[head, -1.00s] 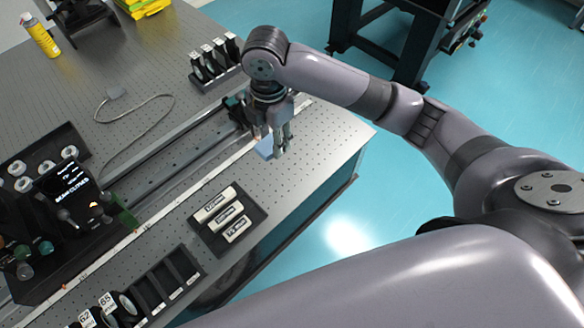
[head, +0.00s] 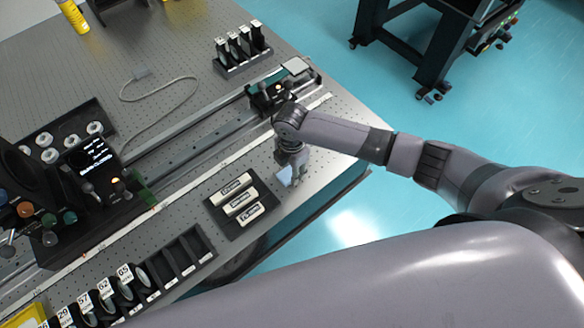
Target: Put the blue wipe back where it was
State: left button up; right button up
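The blue wipe (head: 284,177) is a small pale blue sheet at my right gripper (head: 293,171), near the front edge of the optical table (head: 322,190). The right gripper points down and appears shut on the wipe, with part of the wipe showing to the left of the fingers. The fingers partly hide it, and I cannot tell whether it touches the table top. My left gripper is not in view.
A black tray with labelled pale blocks (head: 238,206) lies left of the wipe. A rail (head: 190,140) carrying a dark mount (head: 268,94) runs behind. A slotted rack (head: 170,270) stands at the front left. A filter holder (head: 243,58) stands at the back.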

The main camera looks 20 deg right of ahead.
jog(key=shift+f, duration=0.25)
jog(key=shift+f, duration=0.15)
jog(key=o, duration=1.1)
notch_tip(320, 180, up, 12)
jog(key=shift+r+b, duration=0.2)
jog(key=shift+b, duration=0.5)
